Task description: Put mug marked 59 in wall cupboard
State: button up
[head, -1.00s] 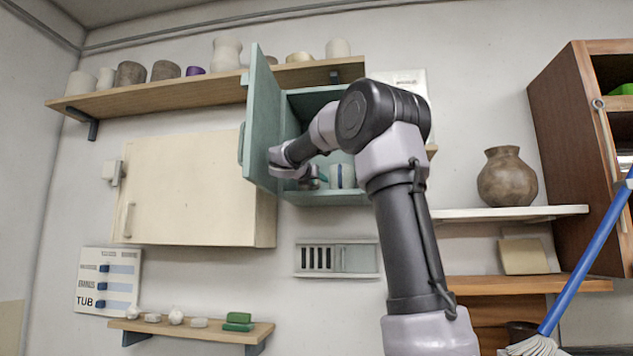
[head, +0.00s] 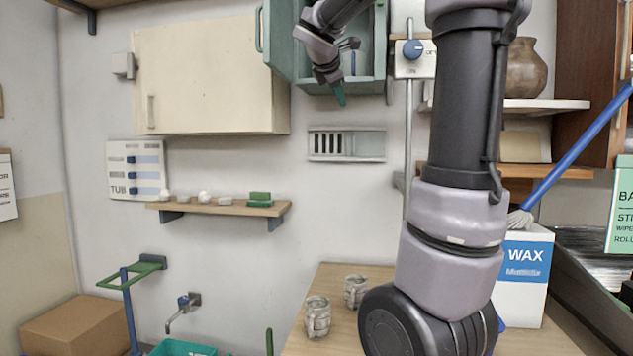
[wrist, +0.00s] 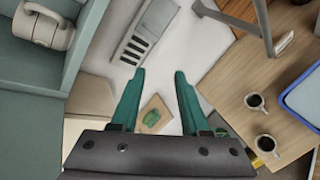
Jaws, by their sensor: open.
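The teal wall cupboard (head: 380,75) is open, its door swung to the left. My gripper (head: 340,93) is outside it, just below its front edge, with teal fingers pointing down. In the wrist view the gripper (wrist: 158,85) is open, with nothing between its fingers. A pale mug with a handle (wrist: 42,27) is inside the cupboard at upper left. Two grey patterned mugs (head: 318,316) (head: 355,291) stand on the wooden table below; they also show in the wrist view (wrist: 255,101) (wrist: 267,144) with dark insides. I cannot read the number 59 on any mug.
A closed cream cupboard (head: 205,80) hangs left of the teal one. A small shelf (head: 225,208) with several small items is below. A wax box (head: 524,270) and a blue-handled mop (head: 575,145) are at right. The wall below the teal cupboard is mostly clear.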

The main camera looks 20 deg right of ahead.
jog(key=s+a+f+m+g+y, duration=0.1)
jog(key=s+a+f+m+y, duration=0.4)
jog(key=s+a+f+m, duration=0.3)
jog(key=s+a+f+m+g+y, duration=0.1)
jog(key=s+a+f+m+y, duration=0.4)
jog(key=s, duration=1.2)
jog(key=a+f+m, duration=0.4)
jog(key=f+m, duration=0.3)
jog(key=f, duration=0.1)
jog(key=shift+a+f+m, duration=0.2)
jog(key=shift+f+m, duration=0.15)
jog(key=shift+m, duration=0.05)
